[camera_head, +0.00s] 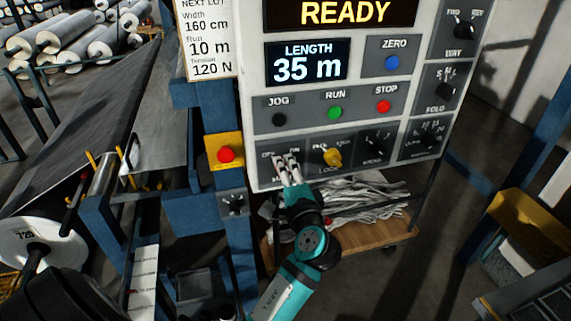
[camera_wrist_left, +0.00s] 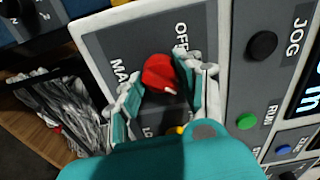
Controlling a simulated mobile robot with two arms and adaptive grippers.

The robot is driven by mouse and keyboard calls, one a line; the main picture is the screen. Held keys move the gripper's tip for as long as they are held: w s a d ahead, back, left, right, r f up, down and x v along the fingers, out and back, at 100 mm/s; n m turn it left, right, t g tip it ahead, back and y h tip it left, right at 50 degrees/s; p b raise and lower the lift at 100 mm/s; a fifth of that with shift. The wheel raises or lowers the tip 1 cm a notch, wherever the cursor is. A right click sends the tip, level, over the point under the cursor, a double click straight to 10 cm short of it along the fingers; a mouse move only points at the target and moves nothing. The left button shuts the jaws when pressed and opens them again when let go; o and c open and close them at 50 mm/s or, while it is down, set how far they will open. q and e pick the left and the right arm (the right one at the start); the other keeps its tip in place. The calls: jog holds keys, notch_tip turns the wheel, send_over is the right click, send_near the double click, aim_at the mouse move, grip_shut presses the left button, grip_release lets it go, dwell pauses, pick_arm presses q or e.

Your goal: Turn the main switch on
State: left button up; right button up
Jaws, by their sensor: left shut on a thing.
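The main switch is a red knob (camera_wrist_left: 160,73) on a grey plate, with OFF and MAIN lettering beside it in the left wrist view. My left gripper (camera_wrist_left: 165,92) has its fingers on either side of this knob and is shut on it. In the head view my left gripper (camera_head: 287,167) reaches up to the lower left of the control panel (camera_head: 255,95), below the OFF and ON labels, and mostly hides the knob. Which label the knob points at is not clear. My right gripper is not in view.
Right of the gripper is a yellow LOCK switch (camera_head: 332,157). Above are the black JOG (camera_head: 279,119), green RUN (camera_head: 334,113) and red STOP (camera_head: 384,106) buttons. A red emergency button (camera_head: 226,155) on yellow sits to the left. A wooden shelf (camera_head: 345,247) lies below.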

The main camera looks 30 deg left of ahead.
pick_arm(q)
jog(key=shift+r+m+p, duration=0.1)
jog(key=shift+m+p, duration=0.2)
jog(key=shift+m, duration=0.1)
jog(key=o, duration=1.2)
jog(key=shift+c, duration=0.2)
jog(key=v, duration=0.7)
jog(key=shift+s+d, duration=0.1)
jog(key=shift+s, duration=0.05)
